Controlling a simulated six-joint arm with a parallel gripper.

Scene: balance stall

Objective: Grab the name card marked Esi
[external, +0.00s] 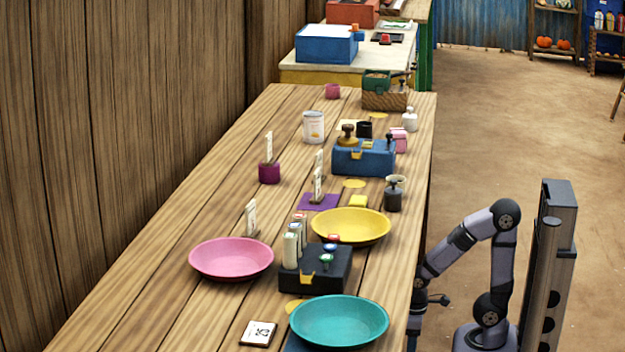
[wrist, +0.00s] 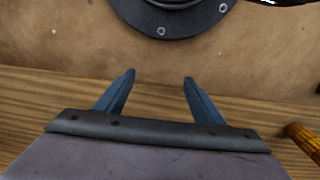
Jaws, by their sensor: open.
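Several small white upright cards stand on the long wooden table in the external view. One card (external: 269,147) rises from a purple holder (external: 269,173). Two more cards, one farther (external: 319,160) and one nearer (external: 317,185), stand near a purple mat. Another card (external: 251,218) stands behind the pink plate. Their writing is too small to read, so I cannot tell which is marked Esi. My gripper (wrist: 159,77) is open and empty in the wrist view. It is beside the table's right edge, away from the cards.
Pink (external: 231,259), yellow (external: 350,226) and teal (external: 340,322) plates are on the table. A black box (external: 316,272) with several bottles sits between them. A blue box (external: 364,158) stands farther back. A flat card (external: 258,333) reading 25 lies at the front. The table's left side is mostly clear.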

